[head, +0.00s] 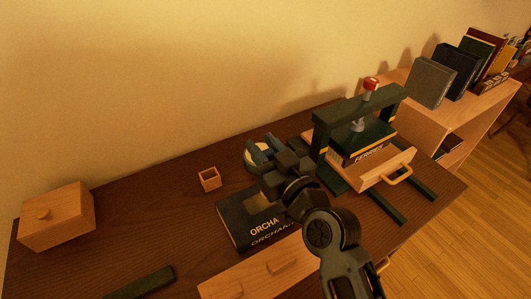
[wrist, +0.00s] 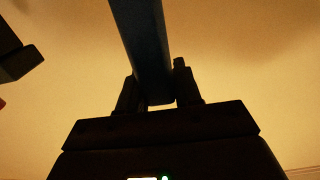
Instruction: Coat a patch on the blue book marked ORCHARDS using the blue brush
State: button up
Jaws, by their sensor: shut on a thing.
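The dark blue book marked ORCHARDS (head: 233,218) lies flat on the brown desk. My arm hides the end of its title. My gripper (head: 263,155) is behind the book's far right part, over a pale round dish (head: 249,162). In the wrist view my gripper (wrist: 159,92) is shut on the blue brush (wrist: 142,40), whose blue-grey handle runs up out of the picture between the fingers. The brush's bristles are not visible, and I cannot tell whether they touch the dish.
A dark green press (head: 358,104) with a red knob stands right of my gripper, holding a book. A small wooden box (head: 209,178) stands left of the dish. A lidded wooden box (head: 56,217) is far left. A green strip (head: 142,283) lies in front.

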notch_tip(320, 180, up, 2)
jog(key=shift+r+p, duration=0.25)
jog(key=shift+p, duration=0.35)
jog(key=shift+a, duration=0.1)
dwell(0.3)
